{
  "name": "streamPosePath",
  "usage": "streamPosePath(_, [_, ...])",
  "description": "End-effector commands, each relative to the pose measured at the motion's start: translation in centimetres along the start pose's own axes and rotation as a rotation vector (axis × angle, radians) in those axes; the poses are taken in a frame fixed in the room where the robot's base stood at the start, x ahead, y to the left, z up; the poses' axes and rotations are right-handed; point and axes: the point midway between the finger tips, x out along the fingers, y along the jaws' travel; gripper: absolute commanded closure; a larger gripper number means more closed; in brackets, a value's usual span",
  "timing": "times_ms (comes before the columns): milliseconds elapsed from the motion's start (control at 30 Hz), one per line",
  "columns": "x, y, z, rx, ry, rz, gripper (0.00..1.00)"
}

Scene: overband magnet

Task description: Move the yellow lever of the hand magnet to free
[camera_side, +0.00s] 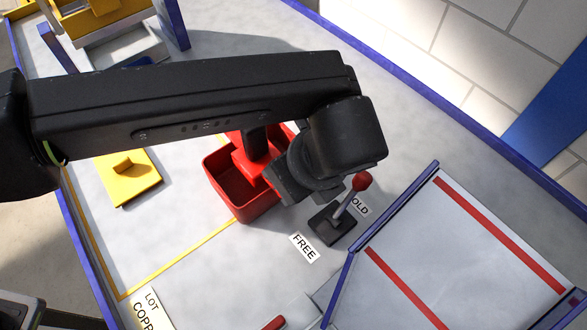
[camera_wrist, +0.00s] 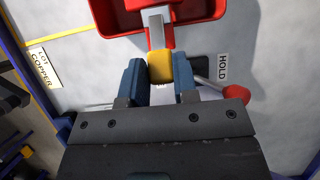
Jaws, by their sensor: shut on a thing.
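My gripper (camera_wrist: 160,80) is shut on a yellow block (camera_wrist: 160,67), with one blue finger on each side. The block sits at the end of a pale grey bar (camera_wrist: 156,28) that reaches over the red bin (camera_wrist: 205,10). In the side view my wrist hides the fingers and the block. A grey lever with a red knob (camera_side: 362,181) stands on a dark base (camera_side: 332,223), leaning toward the partly hidden HOLD label (camera_side: 361,206). The FREE label (camera_side: 304,247) lies on the other side. I see no yellow on this lever. Its knob (camera_wrist: 235,95) is right of my fingers.
The red bin (camera_side: 211,179) stands under my arm. A yellow plate (camera_side: 130,187) lies left of it. A blue-railed panel with red stripes (camera_side: 455,270) is close right of the lever base. A LOT COPPER label (camera_side: 146,309) lies at the front left.

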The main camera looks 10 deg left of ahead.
Motion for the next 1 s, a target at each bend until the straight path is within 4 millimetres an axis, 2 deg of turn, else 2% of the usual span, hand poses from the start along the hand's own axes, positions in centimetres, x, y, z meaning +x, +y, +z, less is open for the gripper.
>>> streamPosePath(67, [0.5,0.1,-0.6,0.005,0.002,0.005,1.0])
streamPosePath(467, [0.8,0.2,-0.9,0.006,0.002,0.01,1.0])
streamPosePath(800, [2.2,0.2,-2.1,0.007,0.001,0.012,1.0])
streamPosePath(1000, [2.2,0.2,-2.2,0.006,0.001,0.013,1.0])
